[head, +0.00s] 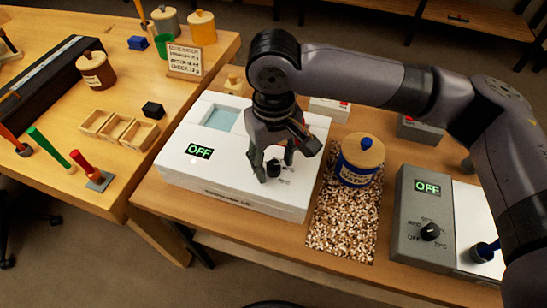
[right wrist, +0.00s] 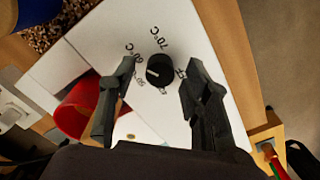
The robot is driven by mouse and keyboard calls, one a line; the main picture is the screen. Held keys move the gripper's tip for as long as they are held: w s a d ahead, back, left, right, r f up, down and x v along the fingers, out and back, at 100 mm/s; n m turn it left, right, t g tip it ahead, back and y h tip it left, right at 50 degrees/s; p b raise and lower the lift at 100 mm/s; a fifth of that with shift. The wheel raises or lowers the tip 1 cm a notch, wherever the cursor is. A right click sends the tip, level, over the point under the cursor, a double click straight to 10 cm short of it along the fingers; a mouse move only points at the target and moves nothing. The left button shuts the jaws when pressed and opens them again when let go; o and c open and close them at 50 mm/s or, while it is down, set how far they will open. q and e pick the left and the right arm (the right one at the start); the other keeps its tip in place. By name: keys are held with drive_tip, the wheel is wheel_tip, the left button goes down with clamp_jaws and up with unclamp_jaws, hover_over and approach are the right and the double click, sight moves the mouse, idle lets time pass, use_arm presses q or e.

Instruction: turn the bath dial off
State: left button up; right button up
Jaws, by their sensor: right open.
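The white bath box (head: 240,196) with a pale blue basin (head: 221,118) stands on the right bench. Its display (head: 199,151) reads OFF. Its black dial (head: 273,168) sits on the box top and shows in the right wrist view (right wrist: 159,70); its white mark points toward the left of that view. Temperature labels surround the dial, and a label at its right is partly hidden by a finger. My right gripper (head: 275,167) is open over the box, pointing down, its fingertips on either side of the dial. I cannot tell whether they touch. My left gripper is out of view.
A grey heater box (head: 408,218) with its own dial (head: 430,231) and OFF display is at the right. A lidded blue jar (head: 356,166) stands on a speckled mat (head: 340,228). A red cup-like thing (right wrist: 78,110) shows beside the gripper in the wrist view.

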drive_tip(key=shift+c, duration=0.3)
clamp_jaws()
